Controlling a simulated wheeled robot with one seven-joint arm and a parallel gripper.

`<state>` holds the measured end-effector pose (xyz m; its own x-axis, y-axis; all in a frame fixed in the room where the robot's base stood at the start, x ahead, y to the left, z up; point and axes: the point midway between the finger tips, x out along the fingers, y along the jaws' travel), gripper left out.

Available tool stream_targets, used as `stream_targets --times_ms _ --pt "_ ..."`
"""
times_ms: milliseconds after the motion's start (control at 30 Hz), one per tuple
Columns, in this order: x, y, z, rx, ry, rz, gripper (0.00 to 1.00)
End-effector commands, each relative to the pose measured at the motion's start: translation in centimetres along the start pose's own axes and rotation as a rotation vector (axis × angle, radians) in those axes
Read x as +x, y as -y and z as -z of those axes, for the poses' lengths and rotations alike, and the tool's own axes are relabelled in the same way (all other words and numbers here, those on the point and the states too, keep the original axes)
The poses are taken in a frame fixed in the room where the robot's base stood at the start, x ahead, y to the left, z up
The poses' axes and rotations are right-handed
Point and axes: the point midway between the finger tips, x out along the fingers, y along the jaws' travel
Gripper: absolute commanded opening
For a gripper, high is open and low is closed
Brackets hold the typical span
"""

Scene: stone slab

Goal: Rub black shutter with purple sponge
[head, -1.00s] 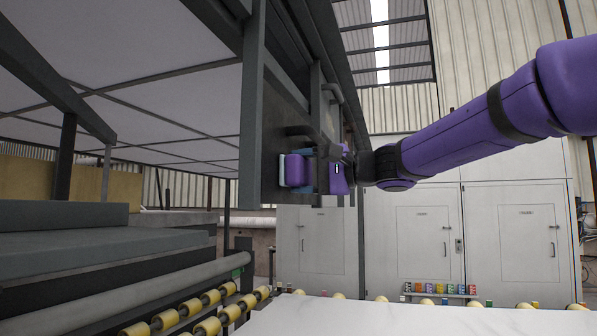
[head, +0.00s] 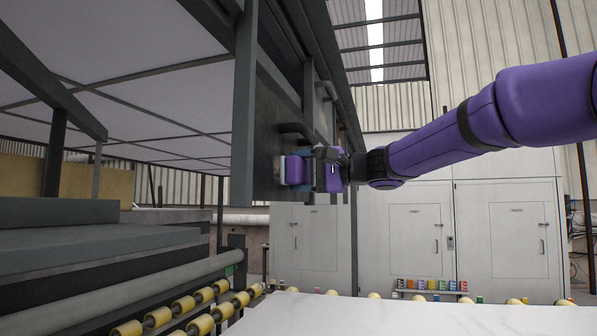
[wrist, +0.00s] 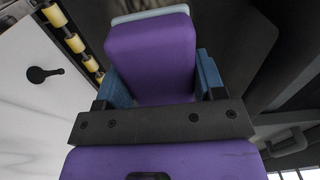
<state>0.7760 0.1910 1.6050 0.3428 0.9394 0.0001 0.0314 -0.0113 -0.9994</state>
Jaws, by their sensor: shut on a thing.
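The purple sponge (head: 295,171) has a pale layer on its far side and shows in both views. In the wrist view the sponge (wrist: 152,58) sits between the two blue finger pads of my gripper (wrist: 160,82). My gripper (head: 314,172) is shut on the sponge. The pale side faces the dark shutter panel (head: 268,150), at the panel's lower part below a handle. Whether the sponge touches the panel cannot be told.
A white stone slab (head: 330,318) lies below, with yellow rollers (head: 185,304) at its left. White cabinets (head: 415,240) stand behind. A row of small coloured items (head: 432,286) sits beyond the slab. A dark handle (head: 297,130) juts from the panel just above the sponge.

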Motion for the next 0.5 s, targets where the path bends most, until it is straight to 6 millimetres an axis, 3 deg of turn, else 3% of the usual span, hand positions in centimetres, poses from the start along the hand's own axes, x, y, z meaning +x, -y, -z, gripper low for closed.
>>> stream_targets --times_ms 500 --pt "0.0 -0.1 2.7 0.002 -0.001 0.000 0.44"
